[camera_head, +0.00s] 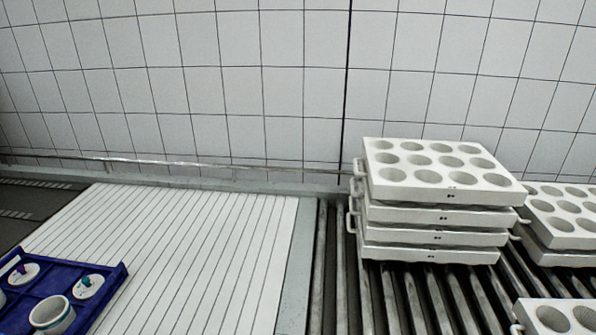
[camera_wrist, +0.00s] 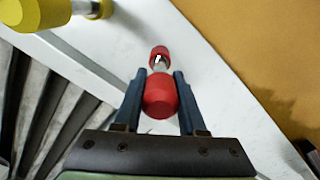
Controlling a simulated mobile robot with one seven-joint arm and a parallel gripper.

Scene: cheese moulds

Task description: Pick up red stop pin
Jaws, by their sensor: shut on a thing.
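The red stop pin (camera_wrist: 160,97) shows in the wrist view. It has a larger rounded red end, a short metal shaft and a smaller red end farther off. My gripper (camera_wrist: 160,80) is shut on the red stop pin, with one dark finger on each side of its larger end. The smaller red end lies against or just above a pale metal surface; I cannot tell which. Neither the pin nor my gripper shows in the head view.
A yellow pin (camera_wrist: 38,14) lies at the upper left of the wrist view, near dark rollers (camera_wrist: 40,110). In the head view, stacked white moulds (camera_head: 440,190) stand on rollers at right, and a blue tray (camera_head: 115,283) holds cups at lower left.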

